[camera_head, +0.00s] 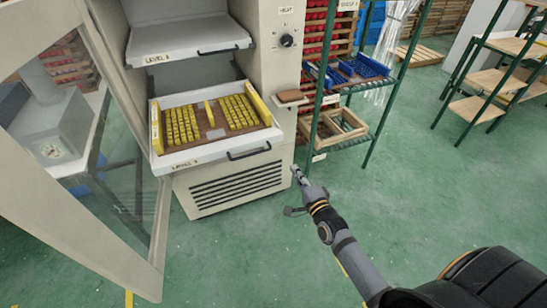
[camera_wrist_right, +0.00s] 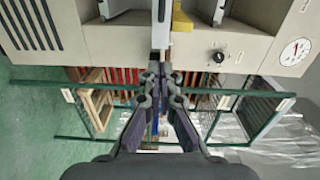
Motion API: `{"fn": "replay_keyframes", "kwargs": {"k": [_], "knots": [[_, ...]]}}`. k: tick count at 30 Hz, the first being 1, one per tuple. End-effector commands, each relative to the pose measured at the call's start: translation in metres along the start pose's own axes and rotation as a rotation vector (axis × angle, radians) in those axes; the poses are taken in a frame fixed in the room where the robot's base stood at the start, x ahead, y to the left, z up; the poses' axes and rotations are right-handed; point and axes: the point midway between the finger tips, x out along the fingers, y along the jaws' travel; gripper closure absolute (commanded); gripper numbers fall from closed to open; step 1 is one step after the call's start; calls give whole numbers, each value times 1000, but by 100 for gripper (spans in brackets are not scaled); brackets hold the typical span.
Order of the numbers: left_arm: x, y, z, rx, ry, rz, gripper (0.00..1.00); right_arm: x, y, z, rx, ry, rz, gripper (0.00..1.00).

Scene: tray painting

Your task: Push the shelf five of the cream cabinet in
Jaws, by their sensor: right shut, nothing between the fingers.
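The cream cabinet (camera_head: 270,70) stands open at the upper left of the head view. Its lower shelf (camera_head: 205,154) is pulled out, with a dark handle (camera_head: 249,152) on its front edge. The number on its label is too blurred to read surely. A tray (camera_head: 156,128) of yellow pieces lies on this shelf. The upper shelf (camera_head: 185,42) also sticks out and is empty. My right gripper (camera_head: 297,172) is shut and empty, just right of the lower shelf's front corner in the picture. It also shows shut in the right wrist view (camera_wrist_right: 160,66). My left gripper is out of view.
The cabinet's open glass door (camera_head: 110,150) stands at the left. A green rack (camera_head: 345,143) with a wooden crate (camera_head: 340,127) and blue trays (camera_head: 365,66) stands close right of the cabinet. The green floor in front is clear.

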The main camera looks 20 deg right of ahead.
Motion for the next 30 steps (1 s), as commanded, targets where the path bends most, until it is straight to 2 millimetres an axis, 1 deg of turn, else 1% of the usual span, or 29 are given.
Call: {"fn": "replay_keyframes", "kwargs": {"k": [1, 3, 6, 9, 11, 13, 19, 24, 27, 30], "knots": [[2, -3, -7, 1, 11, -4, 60, 0, -6, 1, 20, -2, -17, 100], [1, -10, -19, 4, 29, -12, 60, 1, -10, 1, 30, -3, -24, 100], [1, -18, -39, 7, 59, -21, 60, 4, -10, 1, 29, -2, -23, 100], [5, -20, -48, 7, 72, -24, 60, 15, -9, 1, 28, -2, -23, 100], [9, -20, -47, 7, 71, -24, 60, 26, -9, 1, 27, -2, -25, 100], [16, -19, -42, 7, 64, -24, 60, 40, -7, 1, 27, -2, -24, 100], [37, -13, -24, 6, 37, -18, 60, 85, -7, 1, 26, -2, -24, 100], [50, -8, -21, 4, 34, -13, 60, 116, -8, 1, 25, -2, -21, 100], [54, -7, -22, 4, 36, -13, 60, 129, -9, 2, 26, -2, -20, 100], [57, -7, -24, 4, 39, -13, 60, 137, -10, 1, 25, -2, -19, 100]]}}
